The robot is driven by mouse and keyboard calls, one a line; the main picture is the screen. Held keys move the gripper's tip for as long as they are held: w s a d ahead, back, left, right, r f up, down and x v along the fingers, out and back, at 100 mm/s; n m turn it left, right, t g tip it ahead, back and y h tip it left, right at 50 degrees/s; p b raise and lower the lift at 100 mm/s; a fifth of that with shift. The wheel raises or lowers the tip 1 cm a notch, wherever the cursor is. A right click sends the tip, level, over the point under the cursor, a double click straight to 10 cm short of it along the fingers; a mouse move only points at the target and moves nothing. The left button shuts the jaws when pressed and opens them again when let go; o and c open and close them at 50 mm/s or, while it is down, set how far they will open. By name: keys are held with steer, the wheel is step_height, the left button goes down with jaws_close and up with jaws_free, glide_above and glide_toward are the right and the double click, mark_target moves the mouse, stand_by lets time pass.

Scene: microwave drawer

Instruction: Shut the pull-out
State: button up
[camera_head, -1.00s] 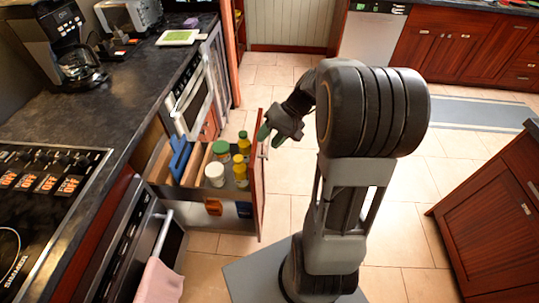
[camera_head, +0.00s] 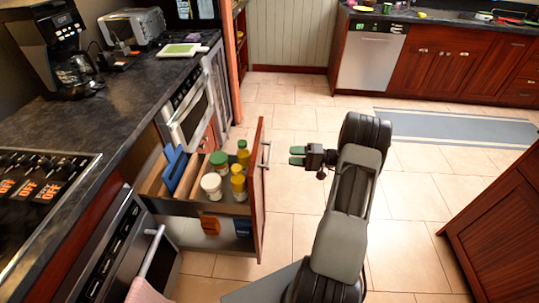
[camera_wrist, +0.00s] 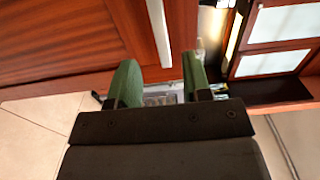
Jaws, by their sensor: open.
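The pull-out drawer (camera_head: 259,200) is open, sticking out from the left counter, with a red-brown front and a metal bar handle (camera_head: 266,154). It holds several bottles and jars (camera_head: 212,185) and a blue board (camera_head: 175,167). My gripper (camera_head: 296,156) has green fingers and is open and empty. It is to the right of the drawer front, level with the handle in the picture and apart from it. In the wrist view the green fingers (camera_wrist: 160,85) stand apart, with the wooden front (camera_wrist: 70,45) and the pale handle (camera_wrist: 158,30) beyond them.
An oven with a bar handle (camera_head: 152,250) and a pink towel stands near the drawer at the lower left. A wooden cabinet (camera_head: 500,220) is on the right. Tiled floor (camera_head: 300,115) is clear around and beyond my arm.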

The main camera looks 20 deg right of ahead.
mark_target(269, 155)
steer(key=p+x, duration=0.1)
steer(key=x, duration=0.8)
steer(key=shift+a, duration=0.15)
jaws_close()
